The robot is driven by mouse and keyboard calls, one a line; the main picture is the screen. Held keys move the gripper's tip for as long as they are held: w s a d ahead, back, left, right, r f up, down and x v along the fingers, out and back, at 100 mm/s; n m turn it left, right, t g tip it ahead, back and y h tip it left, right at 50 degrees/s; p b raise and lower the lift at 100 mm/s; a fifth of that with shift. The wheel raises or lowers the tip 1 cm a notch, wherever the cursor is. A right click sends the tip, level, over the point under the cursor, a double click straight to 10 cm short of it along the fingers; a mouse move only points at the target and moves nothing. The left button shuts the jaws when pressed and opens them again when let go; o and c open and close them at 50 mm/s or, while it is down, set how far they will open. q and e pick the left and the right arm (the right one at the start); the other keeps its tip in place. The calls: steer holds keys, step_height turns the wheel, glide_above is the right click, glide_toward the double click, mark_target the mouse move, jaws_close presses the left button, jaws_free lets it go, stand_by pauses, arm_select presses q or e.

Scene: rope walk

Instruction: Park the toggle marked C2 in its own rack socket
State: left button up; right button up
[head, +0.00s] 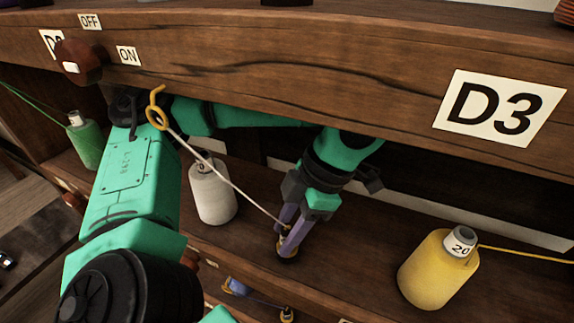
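My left gripper (290,235) reaches down from under the beam, its purple fingers closed around a small dark toggle with a yellowish band (286,254). A pale cord (222,173) runs from a yellow hook eye (157,114) down to the toggle at the fingertips. The toggle is at or just above the shelf; I cannot tell if it touches a socket. The fingers hide part of it, and no C2 mark can be read. My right gripper is not in view.
A white spool (213,196), a green spool (86,142) and a yellow spool marked 20 (431,272) stand on the shelf (345,260). A beam with a D3 label (499,108) crosses above. A blue spool (236,287) lies lower down.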

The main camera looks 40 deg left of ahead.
mark_target(290, 227)
arm_select(q)
steer(key=shift+o, duration=0.2)
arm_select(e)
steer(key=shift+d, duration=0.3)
arm_select(q)
steer(key=shift+r+p, duration=0.45)
steer(key=shift+r, duration=0.2)
steer(key=shift+w+r, duration=0.2)
steer(key=shift+r, duration=0.1)
steer(key=shift+w+d+r, duration=0.25)
steer(key=shift+w+r, duration=0.05)
steer(key=shift+r, duration=0.2)
steer(key=shift+w+d+r, duration=0.25)
steer(key=shift+w+r, duration=0.05)
steer(key=shift+r, duration=0.2)
steer(key=w+d+b, duration=0.2)
steer(key=w+d, duration=0.4)
steer(key=w, duration=0.3)
steer(key=shift+d, duration=0.35)
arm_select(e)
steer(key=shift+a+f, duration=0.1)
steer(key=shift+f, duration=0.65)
arm_select(q)
steer(key=shift+r, duration=0.1)
steer(key=shift+w, duration=0.15)
